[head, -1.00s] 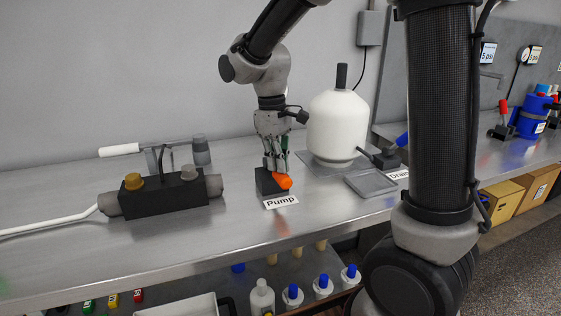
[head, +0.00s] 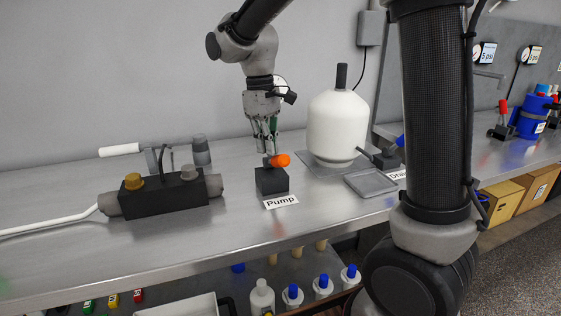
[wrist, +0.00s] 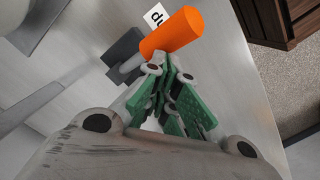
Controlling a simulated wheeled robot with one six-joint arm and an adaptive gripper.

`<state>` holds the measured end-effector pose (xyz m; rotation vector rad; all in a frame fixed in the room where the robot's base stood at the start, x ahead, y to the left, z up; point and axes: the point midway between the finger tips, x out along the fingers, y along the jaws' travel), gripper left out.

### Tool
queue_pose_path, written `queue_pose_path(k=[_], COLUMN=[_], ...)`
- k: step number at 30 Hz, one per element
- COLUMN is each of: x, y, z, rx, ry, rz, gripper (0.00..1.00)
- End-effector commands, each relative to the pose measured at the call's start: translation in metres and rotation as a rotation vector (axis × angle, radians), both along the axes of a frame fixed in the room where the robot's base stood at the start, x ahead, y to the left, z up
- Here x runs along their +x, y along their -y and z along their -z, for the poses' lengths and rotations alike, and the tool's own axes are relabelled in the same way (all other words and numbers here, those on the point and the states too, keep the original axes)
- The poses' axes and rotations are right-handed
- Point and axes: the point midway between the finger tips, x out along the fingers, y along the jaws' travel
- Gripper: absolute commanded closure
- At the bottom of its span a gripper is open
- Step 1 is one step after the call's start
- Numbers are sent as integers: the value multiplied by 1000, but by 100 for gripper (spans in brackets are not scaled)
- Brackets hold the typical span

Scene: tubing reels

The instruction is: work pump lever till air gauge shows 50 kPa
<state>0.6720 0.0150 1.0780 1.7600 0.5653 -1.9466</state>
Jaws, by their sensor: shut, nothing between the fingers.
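The pump is a black block (head: 272,182) on the steel bench, with a "Pump" label (head: 281,202) in front. Its lever ends in an orange knob (head: 282,160), now raised above the block; the knob also shows large in the wrist view (wrist: 172,33). My gripper (head: 270,151) is shut and empty, just above and left of the knob. In the wrist view its green-padded fingers (wrist: 173,68) meet beside the knob; I cannot tell whether they touch it. A round white dial (head: 280,84) is mostly hidden behind my wrist; its reading cannot be seen.
A white tank (head: 338,127) stands right of the pump, near a grey tray (head: 371,183) and the drain lever (head: 387,158). A black valve block (head: 165,196) lies left. Gauges (head: 489,53) hang at far right. The bench between is clear.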

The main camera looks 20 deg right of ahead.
Motion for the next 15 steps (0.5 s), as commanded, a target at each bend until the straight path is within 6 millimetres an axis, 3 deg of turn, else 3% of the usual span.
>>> queue_pose_path(k=[9, 15], x=[6, 7], y=[-4, -5], z=[-66, -88], rx=[2, 1], ry=[4, 2], rz=[0, 0], gripper=[100, 100])
